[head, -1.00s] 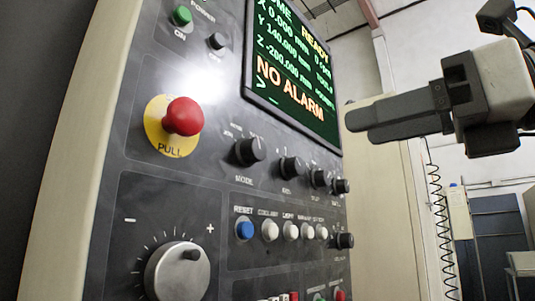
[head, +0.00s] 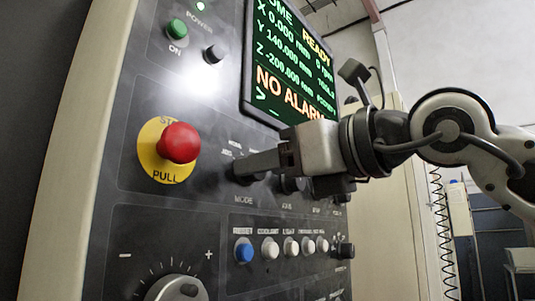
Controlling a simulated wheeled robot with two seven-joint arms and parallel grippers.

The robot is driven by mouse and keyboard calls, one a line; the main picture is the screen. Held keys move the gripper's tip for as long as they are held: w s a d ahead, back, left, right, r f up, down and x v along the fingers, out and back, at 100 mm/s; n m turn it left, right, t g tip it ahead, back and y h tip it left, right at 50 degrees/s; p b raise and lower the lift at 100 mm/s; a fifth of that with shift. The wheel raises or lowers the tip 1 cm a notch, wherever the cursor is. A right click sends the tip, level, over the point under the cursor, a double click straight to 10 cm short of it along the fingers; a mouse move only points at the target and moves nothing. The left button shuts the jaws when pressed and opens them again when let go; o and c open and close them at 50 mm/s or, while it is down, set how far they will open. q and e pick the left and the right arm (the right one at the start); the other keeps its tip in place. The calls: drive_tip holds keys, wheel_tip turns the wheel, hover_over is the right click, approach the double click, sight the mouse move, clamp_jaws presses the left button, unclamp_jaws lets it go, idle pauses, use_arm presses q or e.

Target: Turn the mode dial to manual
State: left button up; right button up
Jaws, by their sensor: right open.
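The mode dial (head: 243,180) is a small black knob above the MODE label on the dark control panel (head: 215,110). It is mostly hidden behind my right gripper (head: 240,167). My right gripper reaches in from the right with its fingertips in front of or around the dial. The fingers overlap in this view, so I cannot tell whether they touch the knob. The gripper is open. The dial's pointer and its setting are hidden. My left gripper is not in view.
A red emergency stop (head: 180,143) on a yellow disc stands out left of the dial. Another black knob (head: 293,184) is close on the right, partly covered by the gripper. Below are a blue button (head: 243,250) and several white buttons. The screen (head: 292,65) is above.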

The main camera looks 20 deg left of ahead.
drive_tip(key=shift+w+a, duration=0.2)
drive_tip(key=shift+a, duration=0.3)
drive_tip(key=c, duration=1)
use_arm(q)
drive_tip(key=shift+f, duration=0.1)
